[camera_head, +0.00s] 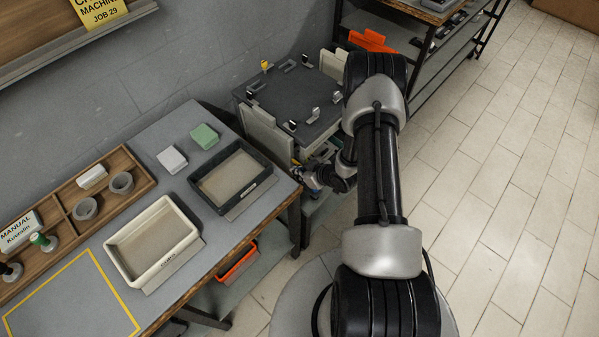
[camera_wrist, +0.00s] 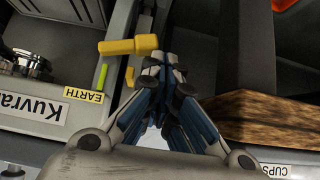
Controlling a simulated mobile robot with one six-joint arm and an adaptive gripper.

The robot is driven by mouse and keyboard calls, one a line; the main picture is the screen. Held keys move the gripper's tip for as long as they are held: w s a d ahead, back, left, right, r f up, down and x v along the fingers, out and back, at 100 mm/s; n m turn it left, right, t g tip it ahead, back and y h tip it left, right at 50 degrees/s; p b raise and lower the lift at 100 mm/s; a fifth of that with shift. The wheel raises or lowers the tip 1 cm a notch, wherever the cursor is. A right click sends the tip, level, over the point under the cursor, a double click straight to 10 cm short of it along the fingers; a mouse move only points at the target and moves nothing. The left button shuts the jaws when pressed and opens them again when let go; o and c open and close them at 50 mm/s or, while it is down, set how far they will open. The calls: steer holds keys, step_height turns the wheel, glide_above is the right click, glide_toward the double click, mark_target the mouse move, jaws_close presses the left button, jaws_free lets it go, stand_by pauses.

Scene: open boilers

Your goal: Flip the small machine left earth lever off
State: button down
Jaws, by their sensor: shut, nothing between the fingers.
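In the wrist view, a yellow lever (camera_wrist: 118,47) lies across the picture, with a thicker end at its right. A yellow EARTH label (camera_wrist: 84,96) and a short yellow-green strip (camera_wrist: 102,77) are beside it on the panel. My gripper (camera_wrist: 161,60) is shut and empty, its fingertips close beside the lever's thick end; I cannot tell if they touch. In the head view, the small grey machine (camera_head: 300,100) stands beyond the table. My gripper (camera_head: 303,176) is low at its front, and the lever cannot be made out there.
A wooden edge (camera_wrist: 265,108) is close to the right of my gripper in the wrist view. The grey worktable (camera_head: 150,150) holds a dark tray (camera_head: 196,185) and a cream tray (camera_head: 115,250). A shelf rack (camera_head: 430,60) stands behind; the tiled floor at right is clear.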

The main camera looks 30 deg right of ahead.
steer(key=shift+s+a+f+b, duration=0.1)
steer(key=shift+a+f+b, duration=0.15)
steer(key=shift+f+b, duration=0.5)
steer(key=shift+f, duration=0.15)
steer(key=shift+r+p, duration=0.7)
steer(key=shift+r, duration=0.15)
steer(key=v, duration=1.2)
